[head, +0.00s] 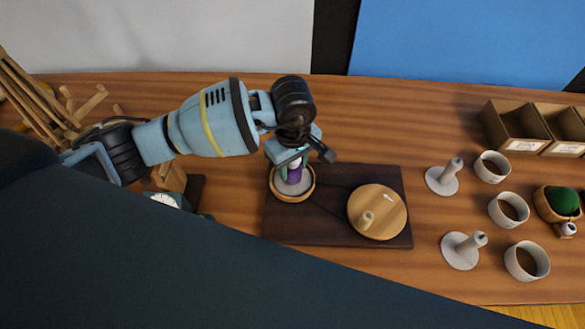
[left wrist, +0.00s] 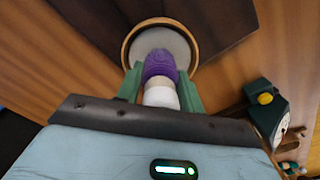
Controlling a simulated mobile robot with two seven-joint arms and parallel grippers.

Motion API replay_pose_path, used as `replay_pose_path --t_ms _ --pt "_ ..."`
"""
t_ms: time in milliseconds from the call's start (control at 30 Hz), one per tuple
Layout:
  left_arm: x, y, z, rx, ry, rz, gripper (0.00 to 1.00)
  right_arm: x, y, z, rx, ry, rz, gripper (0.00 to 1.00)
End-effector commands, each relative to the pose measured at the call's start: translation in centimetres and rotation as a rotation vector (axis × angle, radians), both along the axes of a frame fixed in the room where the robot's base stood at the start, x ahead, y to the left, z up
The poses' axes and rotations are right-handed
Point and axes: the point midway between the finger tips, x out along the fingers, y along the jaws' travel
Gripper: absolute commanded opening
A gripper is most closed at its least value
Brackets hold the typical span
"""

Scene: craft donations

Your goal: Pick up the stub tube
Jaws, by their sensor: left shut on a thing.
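A short purple and white piece (head: 294,176), which looks like the stub tube, stands over a round wood-rimmed dish (head: 274,192) with a grey inside. In the left wrist view the piece (left wrist: 160,67) has a ribbed purple end toward the dish (left wrist: 128,48) and a white end toward my wrist. My left gripper (head: 291,163) is shut on it, with a green finger on each side (left wrist: 160,88). I cannot tell whether its lower end touches the dish. My right gripper is not in view.
The dish stands on a dark board (head: 330,180), beside a round wooden disc (head: 385,217) with a peg. Grey peg stands (head: 441,182) and cups (head: 508,209) are at the right, with wooden boxes (head: 515,127) behind. A dark green clock-like object (left wrist: 266,112) is near my left gripper.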

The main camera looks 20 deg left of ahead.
Motion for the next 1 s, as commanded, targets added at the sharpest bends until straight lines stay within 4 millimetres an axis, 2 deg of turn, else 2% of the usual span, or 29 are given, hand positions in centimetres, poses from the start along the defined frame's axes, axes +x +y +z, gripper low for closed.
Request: replay_pose_path --t_ms 267,567,833,1000 --pt "0.1 0.0 0.9 -0.001 -0.001 -0.001 0.16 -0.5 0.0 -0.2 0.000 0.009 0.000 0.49" --pt "0.1 0.0 3.6 0.000 -0.002 -0.001 0.16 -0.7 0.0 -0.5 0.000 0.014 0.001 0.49" --pt "-3.0 -0.1 3.8 0.001 0.001 -0.002 0.16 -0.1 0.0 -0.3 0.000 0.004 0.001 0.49" --pt "-6.3 -0.3 4.0 -0.001 0.001 -0.005 0.16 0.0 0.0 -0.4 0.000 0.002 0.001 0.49"
